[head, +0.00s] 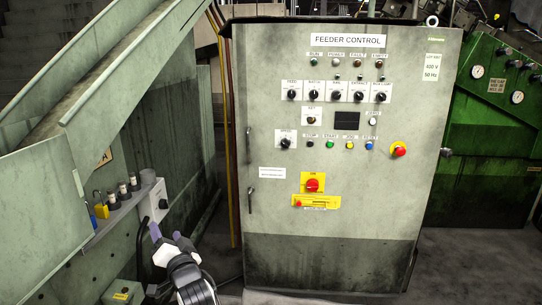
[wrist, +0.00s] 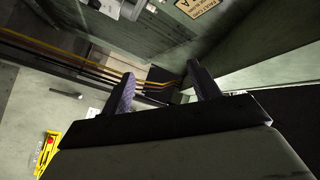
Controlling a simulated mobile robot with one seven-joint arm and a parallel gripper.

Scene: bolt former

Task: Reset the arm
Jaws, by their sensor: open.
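My gripper (head: 168,235) is at the lower left of the head view, with its white and black wrist below it. It points up and away from me, in front of the gap between the feeder control cabinet (head: 346,215) and the grey-green machine (head: 40,205). In the wrist view the two dark fingers of my gripper (wrist: 160,72) stand apart with nothing between them. The gripper is open and empty and appears clear of the cabinet. Most of my arm is out of view.
Beside my gripper, a ledge (head: 100,233) carries several cylindrical fittings, a yellow padlock (head: 101,211) and a grey switch box (head: 155,205). The cabinet has a red rotary switch (head: 312,185) on a yellow plate. A green machine (head: 490,150) stands at right. Floor (head: 470,265) shows free there.

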